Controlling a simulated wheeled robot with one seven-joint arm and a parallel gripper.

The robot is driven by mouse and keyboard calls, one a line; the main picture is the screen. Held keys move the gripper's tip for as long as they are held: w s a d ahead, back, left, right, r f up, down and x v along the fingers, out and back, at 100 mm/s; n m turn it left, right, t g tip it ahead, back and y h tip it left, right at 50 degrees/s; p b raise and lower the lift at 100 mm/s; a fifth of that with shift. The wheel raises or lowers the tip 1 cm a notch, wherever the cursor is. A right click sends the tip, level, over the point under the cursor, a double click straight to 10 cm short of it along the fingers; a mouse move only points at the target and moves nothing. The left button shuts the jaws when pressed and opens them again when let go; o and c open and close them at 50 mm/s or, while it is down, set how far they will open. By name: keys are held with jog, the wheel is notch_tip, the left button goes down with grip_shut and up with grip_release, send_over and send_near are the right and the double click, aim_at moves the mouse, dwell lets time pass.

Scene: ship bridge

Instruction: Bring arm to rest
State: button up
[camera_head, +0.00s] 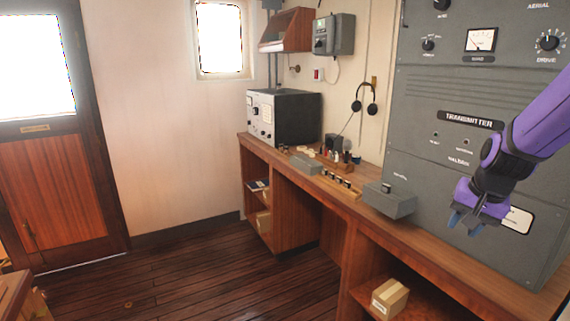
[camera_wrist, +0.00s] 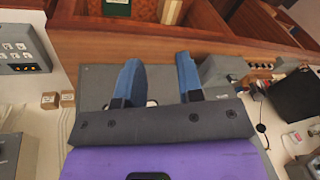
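My purple arm reaches in from the right in the head view. My gripper (camera_head: 466,222) hangs in the air in front of the grey transmitter cabinet (camera_head: 455,95), pointing down and to the left. Its two blue fingers also show in the wrist view (camera_wrist: 158,78). They are spread apart, with nothing seen between them but the grey surface behind. The gripper looks apart from the counter (camera_head: 425,238), though its exact height above it is hard to judge.
A grey box (camera_head: 388,200) stands on the counter left of my gripper. Farther back are small blocks, a radio set (camera_head: 284,118) and hanging headphones (camera_head: 364,98). A carton (camera_head: 389,298) sits on the lower shelf. The wooden floor (camera_head: 200,275) at left is clear.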

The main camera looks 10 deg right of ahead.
jog(key=s+a+r+n+t, duration=0.1)
jog(key=s+a+r+n, duration=0.3)
jog(key=s+a+r, duration=0.2)
jog(key=s+a+r+n+t, duration=0.1)
jog(key=s+a+r+n, duration=0.3)
jog(key=s+a+r, duration=0.3)
jog(key=s+a, duration=0.1)
jog(key=s, duration=0.3)
jog(key=shift+s, duration=0.2)
jog(key=shift+r, duration=0.1)
dwell(1.2)
